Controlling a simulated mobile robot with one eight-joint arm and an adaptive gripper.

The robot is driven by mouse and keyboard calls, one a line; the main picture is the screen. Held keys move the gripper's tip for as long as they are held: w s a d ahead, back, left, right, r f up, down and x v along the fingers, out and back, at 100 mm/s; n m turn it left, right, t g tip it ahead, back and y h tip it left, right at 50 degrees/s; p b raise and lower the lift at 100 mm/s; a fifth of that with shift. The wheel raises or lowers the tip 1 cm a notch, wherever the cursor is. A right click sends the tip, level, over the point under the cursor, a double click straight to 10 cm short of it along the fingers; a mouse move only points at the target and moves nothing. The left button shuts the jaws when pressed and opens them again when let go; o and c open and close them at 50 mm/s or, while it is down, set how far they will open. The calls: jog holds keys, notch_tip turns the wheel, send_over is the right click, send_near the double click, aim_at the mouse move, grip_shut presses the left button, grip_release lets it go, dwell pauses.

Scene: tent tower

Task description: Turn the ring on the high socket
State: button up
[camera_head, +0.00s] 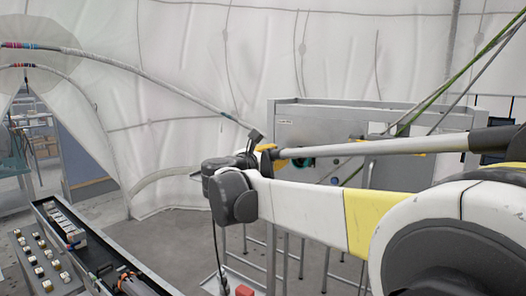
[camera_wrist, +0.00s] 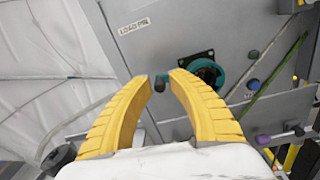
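The high socket (camera_wrist: 190,63) is a dark square plate on the grey panel, upper middle in the wrist view. A teal ring (camera_wrist: 221,78) sits around its dark opening. My gripper (camera_wrist: 160,76) has two curved yellow fingers with a gap between the tips. The right fingertip appears just left of the ring and overlaps the socket's edge in the picture. In the head view, the ring (camera_head: 303,162) is partly hidden behind my arm and gripper (camera_head: 272,151).
The grey panel (camera_wrist: 150,50) carries a label, a blue knob (camera_wrist: 253,84) and a purple-handled part (camera_wrist: 280,134). A green rope (camera_wrist: 280,65) runs slanting across it.

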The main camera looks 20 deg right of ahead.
jog(key=shift+c, duration=0.4)
grip_shut()
